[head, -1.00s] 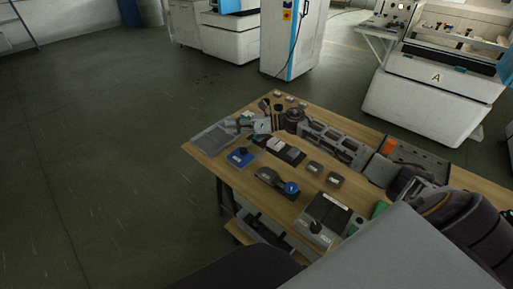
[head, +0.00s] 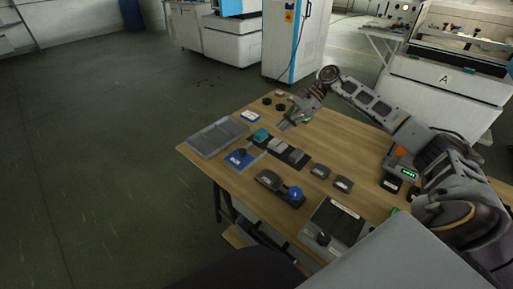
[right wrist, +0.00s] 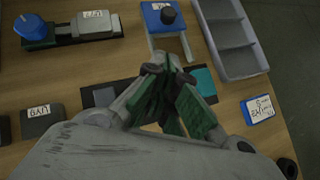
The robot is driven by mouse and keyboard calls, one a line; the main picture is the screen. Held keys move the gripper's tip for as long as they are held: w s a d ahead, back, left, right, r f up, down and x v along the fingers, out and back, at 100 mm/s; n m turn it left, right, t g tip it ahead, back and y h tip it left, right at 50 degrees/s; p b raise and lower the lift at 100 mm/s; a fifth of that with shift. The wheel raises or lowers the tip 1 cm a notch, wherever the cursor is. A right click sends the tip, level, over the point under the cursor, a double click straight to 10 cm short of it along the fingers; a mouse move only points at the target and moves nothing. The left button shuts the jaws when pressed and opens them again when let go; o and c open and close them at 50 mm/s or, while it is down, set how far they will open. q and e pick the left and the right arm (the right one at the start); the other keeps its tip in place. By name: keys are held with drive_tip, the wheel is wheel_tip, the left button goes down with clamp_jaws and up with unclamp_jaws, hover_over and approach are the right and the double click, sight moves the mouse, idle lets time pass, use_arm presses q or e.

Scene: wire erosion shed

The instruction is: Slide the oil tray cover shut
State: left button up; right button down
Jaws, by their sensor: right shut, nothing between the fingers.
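A grey open tray (head: 217,137) with a divider lies at the table's left corner and shows at the top right of the right wrist view (right wrist: 232,62). Beside it is a blue slab with a dark knob (head: 240,158), which in the right wrist view (right wrist: 164,17) sits at one end of a pale two-railed frame. I cannot tell for sure which part is the oil tray cover. My right gripper (head: 285,126) is shut and empty, above the table behind the blue slab. Its dark green fingers (right wrist: 169,66) meet near the teal block. My left gripper is not in view.
A dark strip with grey blocks (head: 281,151) and a teal block (head: 261,135) lies near the gripper. A blue-knobbed slider (head: 280,188), small dark boxes, a labelled blue-white block (head: 250,116) and a grey control box (head: 333,222) stand around. The table's middle right is clear.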

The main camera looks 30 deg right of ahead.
idle(0.4)
approach(248, 154)
wheel_tip(248, 154, down, 4)
drive_tip(key=shift+f, duration=0.1)
drive_tip(key=shift+w+a, duration=0.2)
drive_tip(key=shift+a, duration=0.85)
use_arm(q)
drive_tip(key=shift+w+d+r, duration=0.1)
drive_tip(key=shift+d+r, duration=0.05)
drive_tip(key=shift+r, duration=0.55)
use_arm(e)
drive_tip(key=shift+w+a, duration=0.15)
drive_tip(key=shift+a, duration=0.8)
drive_tip(key=shift+a, duration=0.1)
